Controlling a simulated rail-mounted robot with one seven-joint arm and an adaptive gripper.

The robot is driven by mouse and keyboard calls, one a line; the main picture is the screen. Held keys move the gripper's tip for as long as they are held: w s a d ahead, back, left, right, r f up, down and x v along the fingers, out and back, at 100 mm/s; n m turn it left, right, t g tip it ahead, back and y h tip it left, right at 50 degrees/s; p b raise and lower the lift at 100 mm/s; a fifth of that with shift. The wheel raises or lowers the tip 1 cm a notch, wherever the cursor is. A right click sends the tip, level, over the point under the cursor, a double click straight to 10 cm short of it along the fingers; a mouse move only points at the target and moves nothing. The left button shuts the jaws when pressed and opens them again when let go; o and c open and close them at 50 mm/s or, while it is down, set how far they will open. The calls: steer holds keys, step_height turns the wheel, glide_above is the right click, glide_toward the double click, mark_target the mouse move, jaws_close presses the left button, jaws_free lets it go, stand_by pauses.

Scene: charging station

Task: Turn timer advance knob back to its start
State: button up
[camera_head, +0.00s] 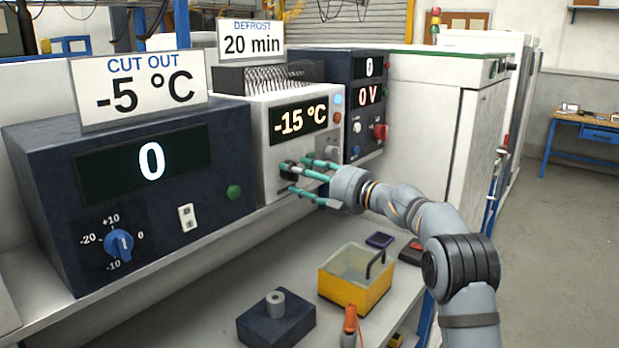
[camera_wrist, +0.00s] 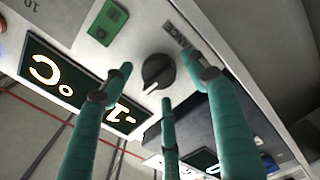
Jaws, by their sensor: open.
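The timer advance knob (camera_wrist: 157,70) is a round black knob with a white pointer mark on the front of the white unit (camera_head: 262,150). In the wrist view its pointer aims toward the lower left of the picture, and a partly hidden label is beside it. In the head view the knob is mostly hidden behind my fingers. My gripper (camera_head: 303,176) has teal fingers and is open in front of the knob. In the wrist view my gripper (camera_wrist: 160,82) has its fingers spread around the knob. I cannot tell whether any finger touches it.
The white unit's display (camera_head: 298,121) reads -15 °C. A dark blue unit (camera_head: 60,180) with a blue dial (camera_head: 118,243) stands left, another dark unit (camera_head: 357,75) right. Below are a yellow bin (camera_head: 335,288) and a dark block (camera_head: 262,325). A "DEFROST 20 min" sign (camera_head: 252,40) stands above.

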steer(key=v, duration=1.1)
steer(key=shift+s+d, duration=0.25)
steer(key=shift+d, duration=0.05)
steer(key=x, duration=1.2)
